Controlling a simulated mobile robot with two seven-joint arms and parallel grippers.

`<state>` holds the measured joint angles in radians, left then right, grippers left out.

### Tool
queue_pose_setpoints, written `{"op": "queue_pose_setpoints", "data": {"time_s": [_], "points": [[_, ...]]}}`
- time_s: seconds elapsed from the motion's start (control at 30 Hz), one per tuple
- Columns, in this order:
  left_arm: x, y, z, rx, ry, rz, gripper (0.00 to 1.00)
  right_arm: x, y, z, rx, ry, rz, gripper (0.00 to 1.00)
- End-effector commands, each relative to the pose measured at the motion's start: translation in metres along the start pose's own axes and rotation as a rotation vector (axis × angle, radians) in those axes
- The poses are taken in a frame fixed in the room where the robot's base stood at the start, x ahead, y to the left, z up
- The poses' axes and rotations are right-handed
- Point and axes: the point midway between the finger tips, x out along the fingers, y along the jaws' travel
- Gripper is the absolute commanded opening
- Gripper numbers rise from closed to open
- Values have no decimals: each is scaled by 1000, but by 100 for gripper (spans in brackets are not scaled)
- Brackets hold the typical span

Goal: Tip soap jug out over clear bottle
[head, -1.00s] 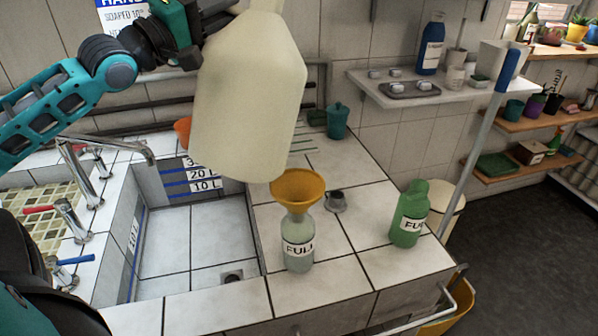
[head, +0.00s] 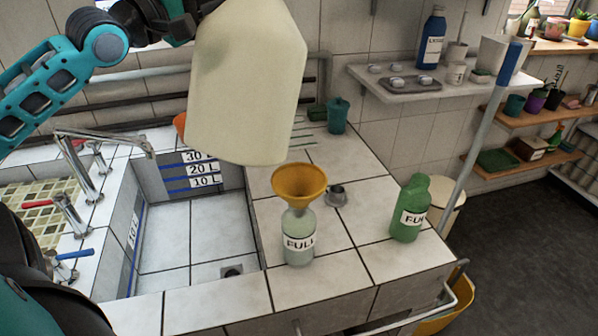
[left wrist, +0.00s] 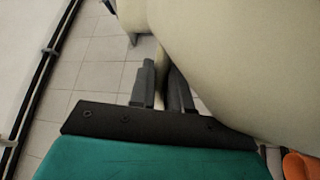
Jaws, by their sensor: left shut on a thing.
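The soap jug (head: 248,85) is large and cream-coloured. It hangs above the counter near the sink's right edge, its top cut off by the picture. The clear bottle (head: 299,240), labelled FULL, stands upright on the counter beside the sink. A yellow-orange funnel (head: 300,183) sits in its neck. The jug's lower end is above and slightly left of the funnel, apart from it. My left gripper (left wrist: 162,85) is shut on the jug's handle; the jug (left wrist: 245,60) fills the right of the left wrist view. The jug's mouth is out of sight. My right gripper is not in view.
A green bottle (head: 409,208) stands to the right on the counter, with a small grey cup (head: 336,194) behind the funnel. A teal jar (head: 337,117) is farther back. The tiled sink (head: 190,230) with taps lies left. A blue-topped pole (head: 482,140) rises at right.

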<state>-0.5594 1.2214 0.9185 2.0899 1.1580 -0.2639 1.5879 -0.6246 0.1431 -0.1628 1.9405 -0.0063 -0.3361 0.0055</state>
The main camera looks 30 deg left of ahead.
Motion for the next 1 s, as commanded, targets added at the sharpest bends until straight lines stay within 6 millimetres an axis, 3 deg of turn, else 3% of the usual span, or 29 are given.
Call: {"op": "queue_pose_setpoints", "data": {"time_s": [0.43,1.0], "points": [[7,42,-11,1,2,11,0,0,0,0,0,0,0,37],[7,46,-12,-1,1,8,0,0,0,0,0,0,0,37]]}}
